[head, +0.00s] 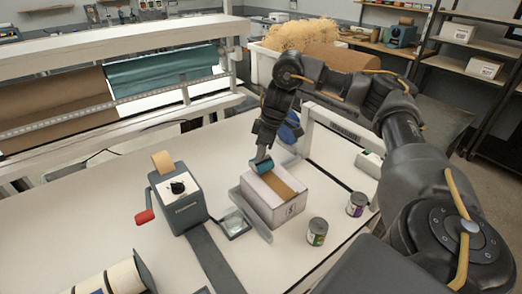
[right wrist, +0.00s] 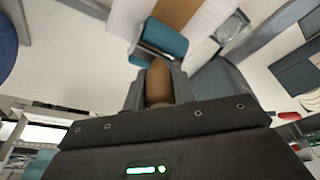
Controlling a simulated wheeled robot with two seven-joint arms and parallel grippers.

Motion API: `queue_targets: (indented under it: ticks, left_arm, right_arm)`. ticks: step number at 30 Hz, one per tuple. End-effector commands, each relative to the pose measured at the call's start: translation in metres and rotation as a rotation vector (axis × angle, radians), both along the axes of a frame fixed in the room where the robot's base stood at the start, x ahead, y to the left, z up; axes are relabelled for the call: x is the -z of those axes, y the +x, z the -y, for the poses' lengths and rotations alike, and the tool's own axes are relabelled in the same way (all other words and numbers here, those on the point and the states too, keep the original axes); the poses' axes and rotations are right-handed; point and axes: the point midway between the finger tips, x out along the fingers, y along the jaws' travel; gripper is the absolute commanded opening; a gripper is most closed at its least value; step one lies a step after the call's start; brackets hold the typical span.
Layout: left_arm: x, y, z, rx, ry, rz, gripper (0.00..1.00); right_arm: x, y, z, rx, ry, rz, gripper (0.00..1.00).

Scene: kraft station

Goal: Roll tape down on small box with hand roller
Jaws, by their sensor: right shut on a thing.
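The small box (head: 283,207) is white and closed, and stands on the table against a grey metal angle stop. A strip of brown tape (head: 279,184) runs along its top; it also shows in the right wrist view (right wrist: 178,12). The hand roller (head: 263,164) has a blue-teal roller, over the far left end of the box top, at or just above the tape. My right gripper (head: 264,142) is shut on the roller's brown handle (right wrist: 158,82). Whether the roller touches the tape I cannot tell. My left gripper is not in view.
A grey tape dispenser (head: 180,200) with a red handle stands left of the box. Two small cans (head: 317,231) (head: 356,204) stand to the right. A white frame stands behind the box.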

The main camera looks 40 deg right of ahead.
Motion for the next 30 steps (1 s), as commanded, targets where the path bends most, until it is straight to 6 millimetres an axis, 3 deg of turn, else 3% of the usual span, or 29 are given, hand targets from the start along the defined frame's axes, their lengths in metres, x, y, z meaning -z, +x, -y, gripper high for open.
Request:
queue_targets:
  ticks: [30]
  left_arm:
    - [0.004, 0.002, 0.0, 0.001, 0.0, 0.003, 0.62]
  right_arm:
    - [0.012, 0.0, 0.0, 0.0, -0.001, 0.001, 0.09]
